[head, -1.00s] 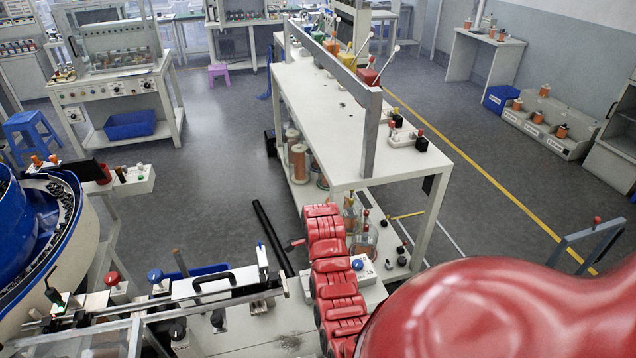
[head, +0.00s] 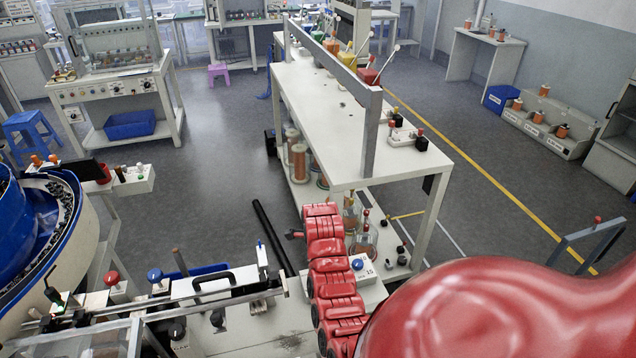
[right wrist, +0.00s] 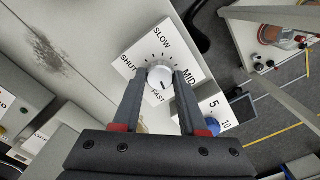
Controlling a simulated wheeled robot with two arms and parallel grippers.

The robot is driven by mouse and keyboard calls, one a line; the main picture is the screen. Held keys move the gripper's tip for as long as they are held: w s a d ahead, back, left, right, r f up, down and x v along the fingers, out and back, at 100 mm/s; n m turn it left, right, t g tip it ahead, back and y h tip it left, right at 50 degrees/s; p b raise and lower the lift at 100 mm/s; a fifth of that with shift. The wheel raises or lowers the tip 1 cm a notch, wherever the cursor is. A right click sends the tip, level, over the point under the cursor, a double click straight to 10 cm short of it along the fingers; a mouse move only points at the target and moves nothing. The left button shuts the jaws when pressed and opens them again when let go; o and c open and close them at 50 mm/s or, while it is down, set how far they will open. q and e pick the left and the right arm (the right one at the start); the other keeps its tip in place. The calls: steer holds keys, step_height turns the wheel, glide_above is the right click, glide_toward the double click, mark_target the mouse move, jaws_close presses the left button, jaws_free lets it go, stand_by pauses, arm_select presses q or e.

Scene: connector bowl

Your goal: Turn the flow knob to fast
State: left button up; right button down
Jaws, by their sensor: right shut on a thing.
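The flow knob (right wrist: 160,77) is a round white knob on a white dial plate (right wrist: 185,55) in the right wrist view. Black tick marks and the words SHUT, SLOW, MID and FAST surround it. A small dark mark shows on the knob's lower part, on the side toward FAST; its exact setting is hard to read. My right gripper (right wrist: 158,80) is shut on the knob, one dark finger on each side. My left gripper is out of view.
A white box with a blue knob (right wrist: 212,126) and numbers stands close beside the dial; it also shows in the head view (head: 361,273). A long white bench (head: 320,110) stands beyond. A blue-and-white bowl feeder (head: 75,245) is at left.

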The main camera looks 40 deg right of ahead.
steer(key=shift+c, duration=2.2)
jaws_free()
step_height(320, 180, up, 17)
steer(key=p, duration=1.2)
steer(key=shift+r, duration=0.2)
